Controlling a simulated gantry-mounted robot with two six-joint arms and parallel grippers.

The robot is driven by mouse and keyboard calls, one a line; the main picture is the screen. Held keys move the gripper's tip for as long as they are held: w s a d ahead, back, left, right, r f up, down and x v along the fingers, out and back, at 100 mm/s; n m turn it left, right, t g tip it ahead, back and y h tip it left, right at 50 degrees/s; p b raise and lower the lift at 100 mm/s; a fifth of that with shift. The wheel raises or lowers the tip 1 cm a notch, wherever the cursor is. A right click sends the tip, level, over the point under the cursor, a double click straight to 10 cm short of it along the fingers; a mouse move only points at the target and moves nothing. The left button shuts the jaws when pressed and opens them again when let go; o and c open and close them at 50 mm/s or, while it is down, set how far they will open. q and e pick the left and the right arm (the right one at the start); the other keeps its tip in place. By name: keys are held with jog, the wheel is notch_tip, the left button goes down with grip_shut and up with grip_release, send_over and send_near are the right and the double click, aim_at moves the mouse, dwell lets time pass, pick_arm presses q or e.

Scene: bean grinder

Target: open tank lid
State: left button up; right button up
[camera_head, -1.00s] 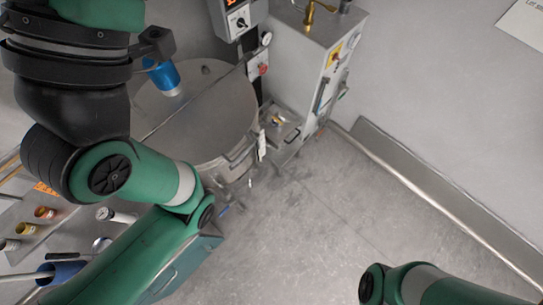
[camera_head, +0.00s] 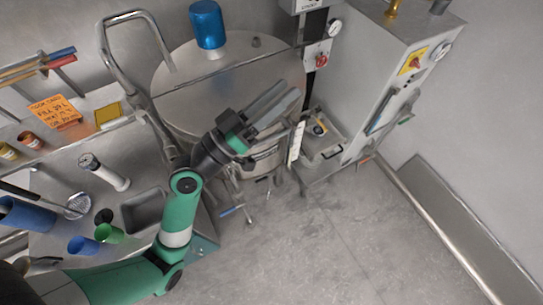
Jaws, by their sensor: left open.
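The tank (camera_head: 175,125) is a round steel vessel with a flat metal lid (camera_head: 205,100), which lies closed on top. A seam with a bar runs across the lid, and a blue cylinder (camera_head: 207,25) stands on its rear part. My left gripper (camera_head: 282,103) is open and empty over the front right edge of the lid, its two grey fingers pointing up and right. Whether it touches the lid cannot be told. The gripper hides part of the front rim and any handle there. My right gripper does not show.
A grey machine cabinet (camera_head: 370,80) stands right of the tank. A curved steel pipe (camera_head: 115,70) rises at its left. The counter at left holds a sink (camera_head: 145,210), cups and a white-handled tool (camera_head: 105,172).

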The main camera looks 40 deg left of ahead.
pick_arm(q)
jog(key=s+a+f+n+y+b, duration=0.1)
jog(key=s+a+f+n+b, duration=0.2)
jog(key=f, duration=0.7)
jog(key=a+f+n+y+b, duration=0.15)
jog(key=f+b, duration=0.25)
jog(key=f, duration=0.6)
jog(key=n+g+y+b, duration=0.2)
jog(key=n+b, duration=0.1)
jog(key=n, duration=0.2)
send_near(272, 137)
jog(key=w+p, duration=0.1)
jog(key=w, duration=0.2)
jog(key=w+p, duration=0.1)
jog(key=w, duration=0.2)
jog(key=w+r, duration=0.1)
jog(key=w, duration=0.2)
jog(key=shift+w+a+p, duration=0.15)
jog(key=shift+w+p, duration=0.2)
jog(key=shift+p, duration=0.05)
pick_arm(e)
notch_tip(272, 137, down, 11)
pick_arm(q)
grip_shut()
